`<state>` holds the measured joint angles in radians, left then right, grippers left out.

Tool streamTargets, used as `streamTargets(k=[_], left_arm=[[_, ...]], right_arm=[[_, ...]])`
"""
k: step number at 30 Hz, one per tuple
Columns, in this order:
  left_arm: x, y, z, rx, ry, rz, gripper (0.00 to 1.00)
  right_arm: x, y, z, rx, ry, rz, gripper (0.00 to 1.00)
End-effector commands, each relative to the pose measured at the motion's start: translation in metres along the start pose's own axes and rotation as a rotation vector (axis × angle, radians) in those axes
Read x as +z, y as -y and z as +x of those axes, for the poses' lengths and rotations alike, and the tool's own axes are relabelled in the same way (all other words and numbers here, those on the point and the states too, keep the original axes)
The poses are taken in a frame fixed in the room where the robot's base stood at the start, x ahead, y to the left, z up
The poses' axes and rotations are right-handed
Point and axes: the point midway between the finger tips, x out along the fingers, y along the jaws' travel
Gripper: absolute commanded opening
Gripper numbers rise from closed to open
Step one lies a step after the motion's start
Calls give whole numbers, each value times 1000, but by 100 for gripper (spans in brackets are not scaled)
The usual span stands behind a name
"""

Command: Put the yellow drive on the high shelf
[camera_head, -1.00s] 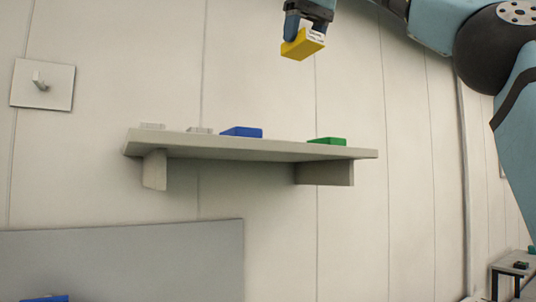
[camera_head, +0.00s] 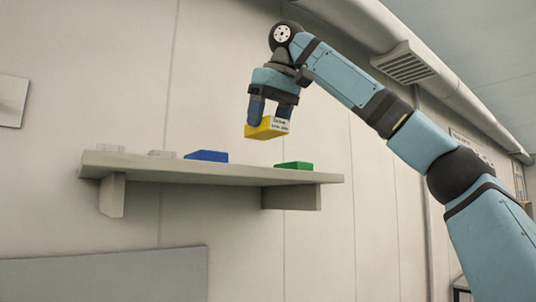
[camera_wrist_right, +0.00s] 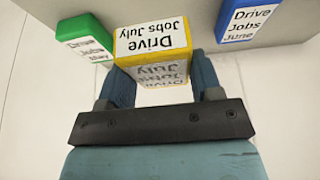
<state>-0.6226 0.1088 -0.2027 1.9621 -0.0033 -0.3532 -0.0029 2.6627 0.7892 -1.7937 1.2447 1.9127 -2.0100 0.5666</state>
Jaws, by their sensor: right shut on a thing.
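The yellow drive (camera_head: 266,130), with a white label, is held in my right gripper (camera_head: 270,117). The gripper is shut on it and points down. In the head view the drive shows above the shelf, between the blue and green drives. The high shelf (camera_head: 225,173) is a pale wall shelf on two brackets. In the right wrist view the yellow drive (camera_wrist_right: 153,45) reads "Drive Jobs July" and sits between the fingers (camera_wrist_right: 160,85). My left gripper is not in view.
On the shelf are a blue drive (camera_head: 206,156), a green drive (camera_head: 294,165) and two pale flat pieces (camera_head: 162,153) at the left. In the wrist view the green label (camera_wrist_right: 85,48) reads May and the blue one (camera_wrist_right: 247,20) June. A shelf gap shows between blue and green.

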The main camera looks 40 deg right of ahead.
Motion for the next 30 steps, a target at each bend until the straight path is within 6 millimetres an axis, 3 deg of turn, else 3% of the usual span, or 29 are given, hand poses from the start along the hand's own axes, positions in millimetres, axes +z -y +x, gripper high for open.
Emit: streamTargets(k=[3, 15, 28, 29, 30], left_arm=[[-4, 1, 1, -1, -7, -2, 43], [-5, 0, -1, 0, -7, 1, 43], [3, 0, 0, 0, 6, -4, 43], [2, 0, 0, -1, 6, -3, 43], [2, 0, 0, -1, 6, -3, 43]], right_arm=[[9, 0, 21, -1, 1, -1, 27], [25, 0, 62, -1, 3, -1, 27], [29, 0, 69, 0, 1, 1, 27], [28, 0, 68, 0, 1, 1, 66], [28, 0, 68, 0, 1, 1, 75]])
